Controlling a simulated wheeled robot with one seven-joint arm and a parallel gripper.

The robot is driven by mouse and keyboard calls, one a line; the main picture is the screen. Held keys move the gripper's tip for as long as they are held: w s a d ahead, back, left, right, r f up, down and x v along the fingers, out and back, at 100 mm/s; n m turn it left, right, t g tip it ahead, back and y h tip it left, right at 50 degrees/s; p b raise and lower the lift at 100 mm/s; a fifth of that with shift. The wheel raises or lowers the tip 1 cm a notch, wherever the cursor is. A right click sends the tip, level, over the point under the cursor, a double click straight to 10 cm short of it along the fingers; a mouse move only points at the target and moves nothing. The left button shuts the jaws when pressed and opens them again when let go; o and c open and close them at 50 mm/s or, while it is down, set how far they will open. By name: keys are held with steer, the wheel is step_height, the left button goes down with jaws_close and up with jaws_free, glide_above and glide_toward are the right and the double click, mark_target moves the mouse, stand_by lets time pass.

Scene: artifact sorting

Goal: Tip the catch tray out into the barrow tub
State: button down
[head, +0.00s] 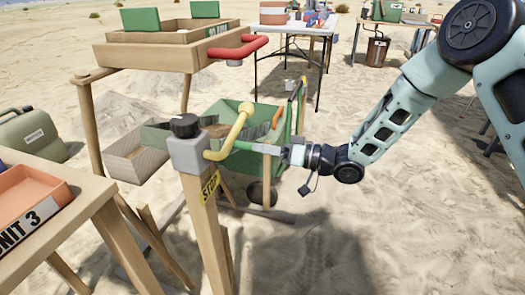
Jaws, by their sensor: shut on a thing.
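A pale tray, apparently the catch tray (125,163), hangs tilted below the wooden sieve frame, left of the post; its right part is hidden behind the post head. The green barrow tub (243,110) stands just behind the post, with brown material visible inside near its left side. My gripper (284,152) is right of the post, in front of the tub, shut on the end of a green bar (258,148). The bar runs left toward a bent yellow handle (240,122). I cannot tell how the bar joins the tray.
A wooden post with a grey head (186,153) and a STOP label stands close in front. A red handle (238,50) sticks out from the sieve frame (160,55). A wooden table (85,195) with an orange tray is at left. Open sand (400,230) lies at right.

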steer(key=w+d+r+m+p, duration=0.3)
steer(key=w+r+p, duration=0.6)
steer(key=r, duration=0.3)
steer(key=shift+w+d+r+p, duration=0.2)
steer(key=shift+d+p, duration=0.1)
steer(key=shift+p, duration=0.6)
steer(key=c, duration=1.4)
jaws_free()
steer(key=shift+o, duration=0.5)
steer(key=shift+f, duration=0.15)
steer(key=p+v, duration=0.1)
steer(key=v, duration=1.6)
steer(key=shift+d+p, duration=0.15)
steer(key=shift+p, duration=0.2)
steer(key=shift+s, duration=0.15)
